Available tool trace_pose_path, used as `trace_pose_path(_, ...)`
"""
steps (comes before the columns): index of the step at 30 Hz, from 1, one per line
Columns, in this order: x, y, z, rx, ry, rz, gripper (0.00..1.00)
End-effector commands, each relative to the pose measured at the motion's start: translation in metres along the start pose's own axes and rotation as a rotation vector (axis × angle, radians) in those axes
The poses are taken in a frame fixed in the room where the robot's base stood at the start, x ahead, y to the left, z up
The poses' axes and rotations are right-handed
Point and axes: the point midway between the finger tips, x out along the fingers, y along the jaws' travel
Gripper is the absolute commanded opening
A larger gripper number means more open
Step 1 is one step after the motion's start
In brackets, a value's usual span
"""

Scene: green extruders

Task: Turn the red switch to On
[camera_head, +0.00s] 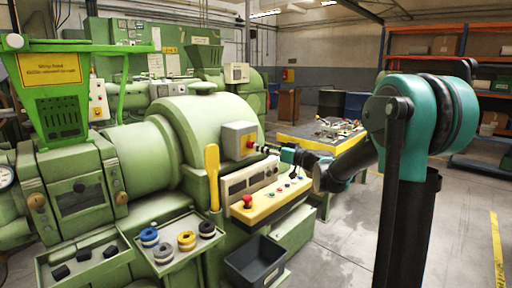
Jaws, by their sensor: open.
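The red switch (250,143) is small and sits on the yellow face of a grey box (231,141) on the green extruder, near the middle of the head view. The position of its knob is too small to read. My gripper (263,148) is just to the right of the switch and points left towards it. It is open, with nothing visible between its fingers. I cannot tell whether the fingertips touch the switch.
A yellow control panel (264,205) with a red mushroom button (248,201) and small knobs lies below my gripper. A yellow upright lever (212,176) stands left of the box. A dark bin (256,264) is below. Open floor (345,235) lies right.

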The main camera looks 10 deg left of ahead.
Motion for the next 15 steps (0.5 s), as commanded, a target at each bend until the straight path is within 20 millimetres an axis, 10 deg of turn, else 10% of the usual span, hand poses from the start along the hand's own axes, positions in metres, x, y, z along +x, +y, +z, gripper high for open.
trace_pose_path(15, 0.046, 0.0, 0.0, 0.0, 0.0, 0.0, 0.49)
